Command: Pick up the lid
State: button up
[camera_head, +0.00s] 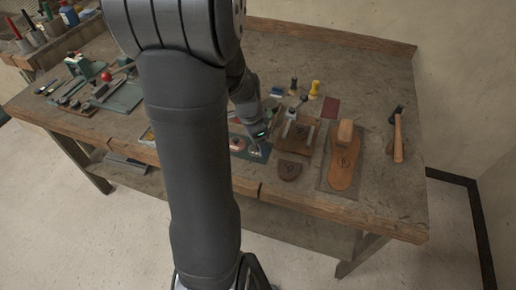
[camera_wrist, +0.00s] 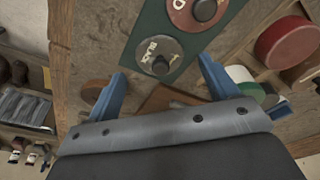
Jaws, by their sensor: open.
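Two round discs with black knobs, which look like lids, lie on a dark green board in the wrist view. The nearer, greyish lid (camera_wrist: 150,43) is marked "BLACK"; the farther, reddish lid (camera_wrist: 180,18) is partly cut off by the top edge. The green board (camera_wrist: 130,48) also shows in the head view (camera_head: 262,155). My gripper (camera_wrist: 162,66) has its two blue fingers apart with nothing held. The "BLACK" lid appears between and just beyond the fingertips; I cannot tell the height gap. In the head view my gripper (camera_head: 262,137) hangs over the board, partly hiding it.
A red round container (camera_wrist: 288,42) stands at the right in the wrist view. Right of the board in the head view are a wooden block fixture (camera_head: 295,140), a sole-shaped piece (camera_head: 343,170) and a hammer (camera_head: 398,135). A green tool tray (camera_head: 120,97) lies left.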

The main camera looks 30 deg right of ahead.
jog(key=shift+d+f, duration=0.15)
jog(key=shift+f, duration=0.9)
grip_shut()
